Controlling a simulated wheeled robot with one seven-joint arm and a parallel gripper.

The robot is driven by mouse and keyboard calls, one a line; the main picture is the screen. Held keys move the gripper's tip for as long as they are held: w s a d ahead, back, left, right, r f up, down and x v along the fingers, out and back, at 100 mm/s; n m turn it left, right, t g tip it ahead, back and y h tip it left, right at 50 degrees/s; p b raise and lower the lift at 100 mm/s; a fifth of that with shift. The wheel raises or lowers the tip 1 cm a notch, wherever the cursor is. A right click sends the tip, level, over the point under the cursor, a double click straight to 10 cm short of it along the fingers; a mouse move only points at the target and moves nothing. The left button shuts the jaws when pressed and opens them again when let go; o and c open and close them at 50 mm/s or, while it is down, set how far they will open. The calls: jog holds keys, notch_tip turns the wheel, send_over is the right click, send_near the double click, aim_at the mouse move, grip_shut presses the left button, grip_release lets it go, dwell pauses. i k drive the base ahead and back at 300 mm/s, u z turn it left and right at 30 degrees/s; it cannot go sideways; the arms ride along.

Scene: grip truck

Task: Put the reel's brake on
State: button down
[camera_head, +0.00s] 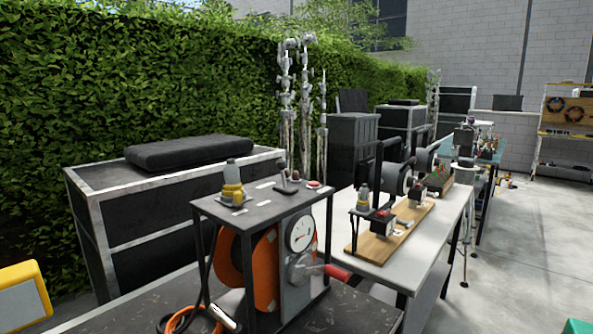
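An orange reel (264,262) sits inside a dark box-shaped stand (262,208) on a dark worktop in the foreground. The stand's front panel carries a round white gauge (301,233) and, below it, a grey hub with a red-handled lever (332,271) pointing right. I cannot tell whether this lever is the brake or a crank. On the stand's top are a small lever with a dark knob (294,175), a red button (313,184), and pale labels too small to read. My gripper is not in view.
A white table (433,222) with a wooden board of devices stands behind right. A black case (140,205) stands behind left. Open floor (540,250) lies right.

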aim_at(280, 164)
jog(key=z, duration=0.05)
jog(key=k, duration=1.05)
jog(key=z, duration=0.5)
jog(key=i, duration=1.9)
jog(key=u, duration=0.6)
